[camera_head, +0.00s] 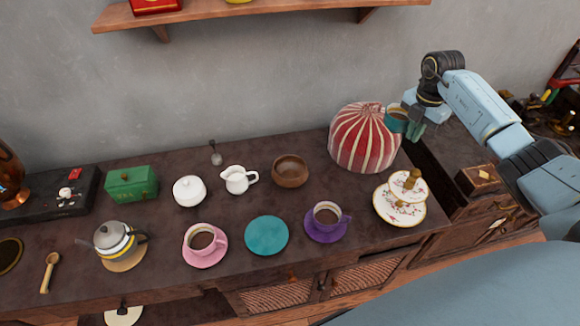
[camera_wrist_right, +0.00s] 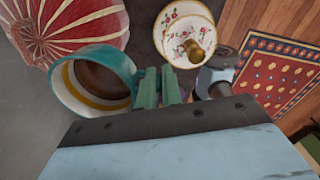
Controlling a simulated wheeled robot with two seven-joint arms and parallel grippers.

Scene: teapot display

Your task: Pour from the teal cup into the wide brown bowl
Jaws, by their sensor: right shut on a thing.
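The teal cup (camera_head: 397,119) is held up in my right gripper (camera_head: 413,126), in front of the red striped tea cosy. In the right wrist view the cup (camera_wrist_right: 72,90) shows a teal rim, a yellow band and brown contents, and the gripper fingers (camera_wrist_right: 158,88) are shut at its side. I cannot tell whether they grip the handle or the wall. The wide brown bowl (camera_head: 290,171) stands on the dark sideboard, left of the cosy and well away from the cup. Its inside looks empty. My left gripper is not in view.
The striped cosy (camera_head: 364,140) stands between the cup and the bowl. A white creamer (camera_head: 238,180) is left of the bowl. A teal saucer (camera_head: 266,236), a purple cup (camera_head: 327,216) and a tiered floral stand (camera_head: 400,207) are in front. A shelf (camera_head: 250,12) is above.

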